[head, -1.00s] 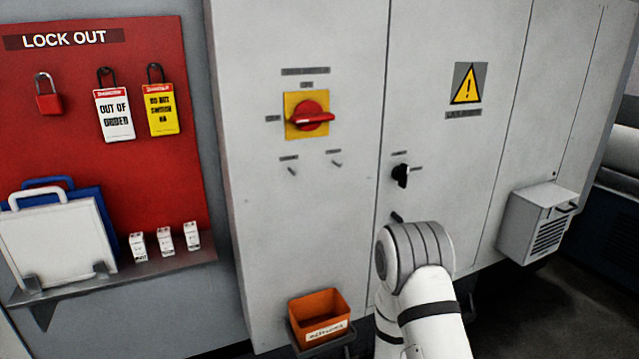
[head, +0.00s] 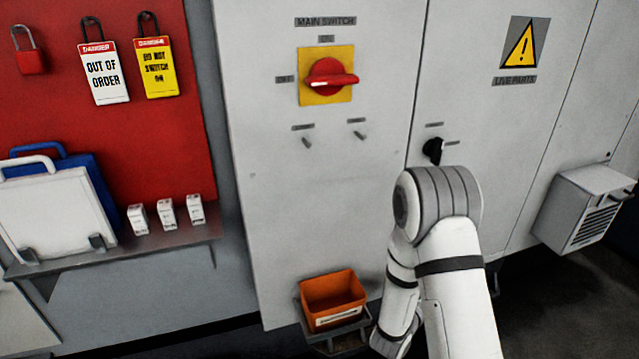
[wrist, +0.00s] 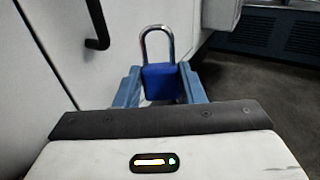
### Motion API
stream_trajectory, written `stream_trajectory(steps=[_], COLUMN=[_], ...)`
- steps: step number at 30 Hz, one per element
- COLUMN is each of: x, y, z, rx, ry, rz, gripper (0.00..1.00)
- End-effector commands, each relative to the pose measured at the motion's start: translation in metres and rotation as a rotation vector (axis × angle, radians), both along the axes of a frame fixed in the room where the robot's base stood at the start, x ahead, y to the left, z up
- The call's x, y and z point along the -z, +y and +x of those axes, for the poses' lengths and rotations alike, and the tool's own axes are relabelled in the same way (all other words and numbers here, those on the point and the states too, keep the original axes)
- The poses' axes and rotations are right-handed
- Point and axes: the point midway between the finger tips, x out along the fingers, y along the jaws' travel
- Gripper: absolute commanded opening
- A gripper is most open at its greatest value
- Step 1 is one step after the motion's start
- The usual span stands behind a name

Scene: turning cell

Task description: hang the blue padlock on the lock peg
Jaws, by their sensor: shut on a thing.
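The blue padlock (wrist: 161,80) is upright in the wrist view, its silver shackle pointing up and closed. My gripper (wrist: 160,92) is shut on the padlock's body, with one blue-grey finger at each side. In the head view the gripper and padlock are out of sight; only my arm shows at the lower right. Two small pegs, a left one (head: 307,142) and a right one (head: 359,134), stick out of the grey cabinet below the red main switch (head: 331,78). Their labels are too small to read, so I cannot tell which is the lock peg.
A black handle (head: 433,150) sits on the cabinet right of the pegs. An orange bin (head: 333,298) stands low in front. The red lockout board (head: 100,125) with a red padlock (head: 30,62) and tags is at left, above a shelf (head: 150,252). A grey box (head: 583,208) juts out at right.

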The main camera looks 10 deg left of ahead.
Motion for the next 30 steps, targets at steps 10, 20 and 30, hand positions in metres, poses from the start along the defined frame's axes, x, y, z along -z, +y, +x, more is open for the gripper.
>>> stream_trajectory(steps=[10, 20, 30], x=[-0.122, -0.239, -0.327], y=[0.107, 0.193, 0.237], z=[0.005, -0.049, -0.125], rx=[-0.172, -0.434, -0.696], ry=[-0.014, -0.014, -0.011], rz=[0.008, 0.007, 0.005], gripper=[0.12, 0.12, 0.12])
